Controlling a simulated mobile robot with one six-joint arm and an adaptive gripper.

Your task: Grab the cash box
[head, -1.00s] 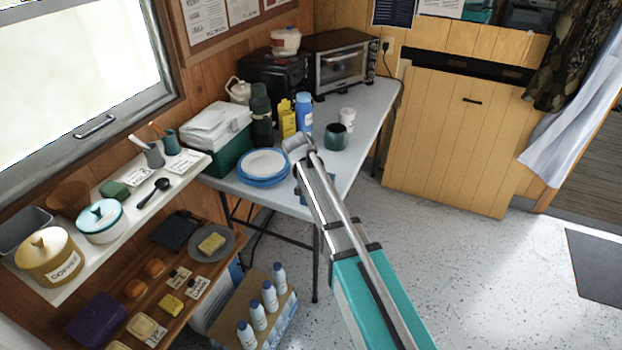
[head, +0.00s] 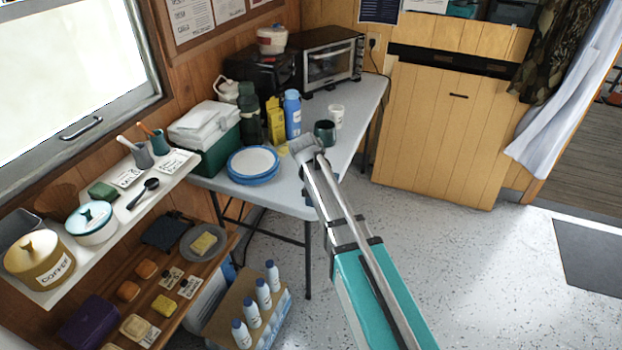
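I cannot pick out the cash box for certain in the head view. A purple box (head: 88,322) lies at the near left end of the brown lower shelf, and a dark flat item (head: 162,232) lies at that shelf's far end. I cannot tell whether either is the cash box. My arm reaches up from the bottom right, its grey end over the front edge of the grey table.
The table (head: 352,110) holds a toaster oven (head: 330,62), a green cooler (head: 215,150), plates (head: 252,162) and a mug (head: 325,132). A white upper shelf (head: 120,212) overhangs the lower one. A bottle carton (head: 272,318) stands on the floor.

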